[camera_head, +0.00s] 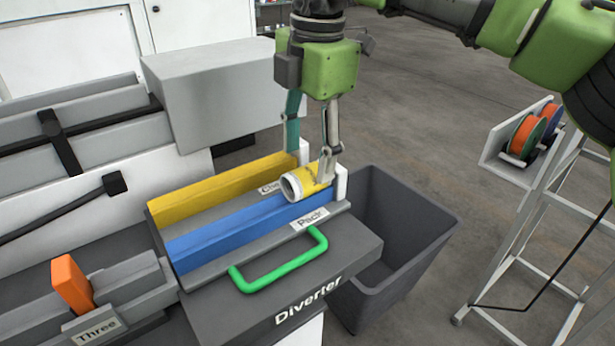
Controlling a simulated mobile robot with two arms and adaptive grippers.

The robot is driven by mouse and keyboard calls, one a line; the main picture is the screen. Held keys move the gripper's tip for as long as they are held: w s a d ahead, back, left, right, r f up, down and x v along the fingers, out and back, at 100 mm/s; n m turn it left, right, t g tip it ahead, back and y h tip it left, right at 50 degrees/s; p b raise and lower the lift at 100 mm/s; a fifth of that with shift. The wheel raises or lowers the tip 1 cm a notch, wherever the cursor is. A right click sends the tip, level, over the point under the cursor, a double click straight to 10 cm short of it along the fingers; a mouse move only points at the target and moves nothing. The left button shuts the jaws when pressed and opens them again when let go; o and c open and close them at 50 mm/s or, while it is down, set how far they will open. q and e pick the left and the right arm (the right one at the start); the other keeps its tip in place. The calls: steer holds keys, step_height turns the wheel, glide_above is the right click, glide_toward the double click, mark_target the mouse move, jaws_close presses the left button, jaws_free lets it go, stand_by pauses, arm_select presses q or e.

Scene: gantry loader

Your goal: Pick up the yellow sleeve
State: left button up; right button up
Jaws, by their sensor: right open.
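The yellow sleeve (307,181), a short hollow tube with a whitish open end, lies at the right end of the diverter (345,254). It rests by the blue channel (230,226), near the Pack label. My right gripper (309,170) comes down from above with its fingers spread apart. One finger is at the sleeve's right side and the other is behind it, over the end of the yellow channel (215,190). Whether the fingers touch the sleeve cannot be told. My left gripper is out of view.
A green handle (280,262) stands on the diverter's front. A dark grey bin (425,235) is open just right of it. An orange block (71,284) sits at the left by the Three label. A white rack with spools (525,135) stands at the right.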

mark_target(304, 170)
steer(key=shift+a+f+p, duration=0.2)
steer(key=shift+f+p, duration=0.45)
steer(key=shift+f, duration=0.25)
steer(key=shift+w+a+f+p, duration=0.1)
steer(key=shift+w+f+p, duration=0.05)
steer(key=shift+f, duration=0.45)
steer(key=shift+w+f+p, duration=0.1)
steer(key=shift+f+p, duration=0.05)
steer(key=shift+f, duration=0.45)
steer(key=shift+w+f, duration=0.1)
steer(key=shift+f, duration=0.35)
steer(key=shift+c, duration=0.3)
steer(key=c, duration=1.3)
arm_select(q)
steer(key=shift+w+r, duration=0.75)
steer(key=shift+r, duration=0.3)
arm_select(e)
steer(key=shift+r, duration=0.1)
steer(key=shift+c, duration=0.7)
steer(key=shift+r, duration=0.15)
